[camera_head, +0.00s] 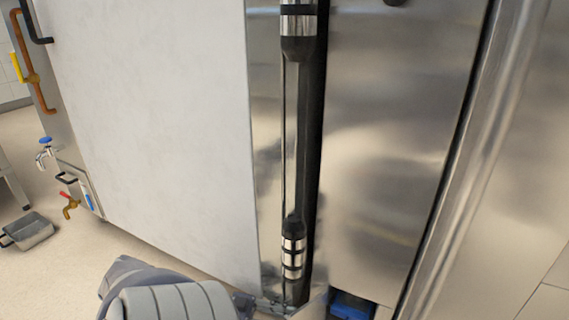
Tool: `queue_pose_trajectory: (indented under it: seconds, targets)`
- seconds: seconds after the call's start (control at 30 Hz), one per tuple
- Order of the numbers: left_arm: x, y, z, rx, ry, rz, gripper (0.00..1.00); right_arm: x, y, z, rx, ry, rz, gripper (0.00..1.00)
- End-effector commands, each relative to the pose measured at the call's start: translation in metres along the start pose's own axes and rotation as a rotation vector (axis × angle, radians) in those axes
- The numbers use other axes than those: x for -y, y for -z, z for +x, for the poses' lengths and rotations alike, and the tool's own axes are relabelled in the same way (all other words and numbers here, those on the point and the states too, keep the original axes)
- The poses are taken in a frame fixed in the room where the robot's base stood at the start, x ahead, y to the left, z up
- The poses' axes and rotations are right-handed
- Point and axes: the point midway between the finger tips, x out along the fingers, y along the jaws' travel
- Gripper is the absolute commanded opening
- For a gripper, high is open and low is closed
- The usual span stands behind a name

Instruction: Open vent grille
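No slatted vent grille can be made out with certainty. A black upright bar with silver bands (293,245) runs down the middle of the view, along the edge between a large white panel (150,120) and a steel panel (380,140). A grey ridged part of my own body shows at the bottom, left of the middle, close to the bar's lower end. No fingertips of either gripper can be made out.
At the left are a blue-handled tap (45,150), a red-handled valve (70,203), an orange-brown pipe (32,75) and a metal pan (28,231) on the floor. A blue object (352,305) lies low behind the steel panel's bottom edge.

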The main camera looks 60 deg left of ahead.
Motion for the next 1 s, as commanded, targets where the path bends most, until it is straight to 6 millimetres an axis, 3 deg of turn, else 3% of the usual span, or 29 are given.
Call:
queue_pose_trajectory:
  seconds: [0.27, 0.7, 1.0]
  targets:
    - [-0.001, -0.002, -0.008, 0.006, 0.000, -0.001, 0.27, 0.000, -0.001, 0.000, 0.001, -0.002, 0.000, 0.40]
    - [0.001, -0.001, -0.064, 0.002, 0.000, 0.001, 0.27, 0.000, 0.000, 0.000, 0.000, 0.000, 0.000, 0.40]
    - [0.000, -0.001, -0.074, 0.001, -0.002, -0.001, 0.27, 0.000, 0.000, 0.000, 0.000, 0.000, 0.000, 0.40]
